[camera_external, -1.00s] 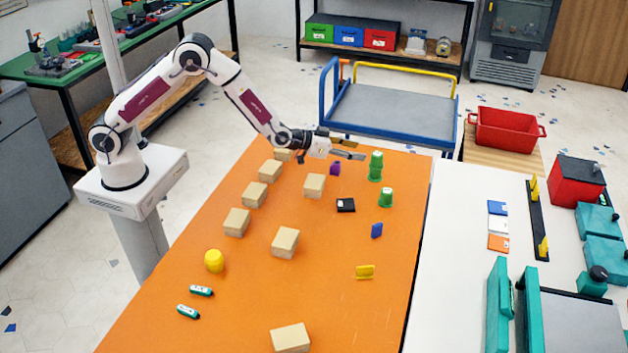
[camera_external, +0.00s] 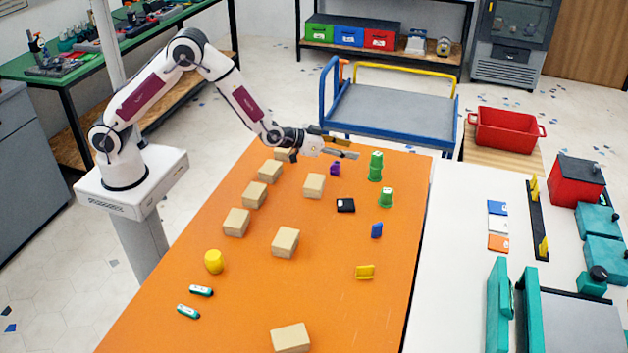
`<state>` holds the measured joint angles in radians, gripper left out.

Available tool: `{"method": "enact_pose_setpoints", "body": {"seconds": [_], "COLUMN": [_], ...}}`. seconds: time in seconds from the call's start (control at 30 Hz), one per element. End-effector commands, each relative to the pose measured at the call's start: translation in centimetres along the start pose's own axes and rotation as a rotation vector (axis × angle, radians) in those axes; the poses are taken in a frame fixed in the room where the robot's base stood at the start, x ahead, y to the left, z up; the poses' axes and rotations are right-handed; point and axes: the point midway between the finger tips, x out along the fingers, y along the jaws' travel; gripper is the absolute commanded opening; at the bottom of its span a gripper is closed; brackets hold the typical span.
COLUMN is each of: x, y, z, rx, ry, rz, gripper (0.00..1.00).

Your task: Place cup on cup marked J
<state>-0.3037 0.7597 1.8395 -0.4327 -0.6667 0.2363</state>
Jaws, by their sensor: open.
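A tall green piece (camera_external: 376,166), looking like stacked green cups, stands upright on the orange table (camera_external: 330,290) near its far right corner. A shorter green cup (camera_external: 386,197) stands upright just in front of it. Small pale marks show on the green cups, but I cannot read any letter. My gripper (camera_external: 354,147) is open and empty. It points right, above the far end of the table, to the left of the tall green piece and apart from it.
Several tan blocks (camera_external: 285,242) stand on the left and middle of the table. A purple piece (camera_external: 335,168), a black box (camera_external: 346,205), a blue piece (camera_external: 377,230) and a yellow piece (camera_external: 365,272) lie near the cups. A blue cart (camera_external: 390,112) stands behind.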

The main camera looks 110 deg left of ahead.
Motion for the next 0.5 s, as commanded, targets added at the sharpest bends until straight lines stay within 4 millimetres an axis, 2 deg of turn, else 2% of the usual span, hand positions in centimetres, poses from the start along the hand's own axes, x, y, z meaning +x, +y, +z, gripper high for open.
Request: {"method": "enact_pose_setpoints", "body": {"seconds": [0.33, 0.5], "x": [-0.2, -1.2], "y": [0.1, 1.0], "z": [-0.2, -1.1], "rx": [0.000, 0.001], "ry": [-0.002, -0.014], "rz": [0.004, 0.028], "gripper": [0.45, 0.45]}}
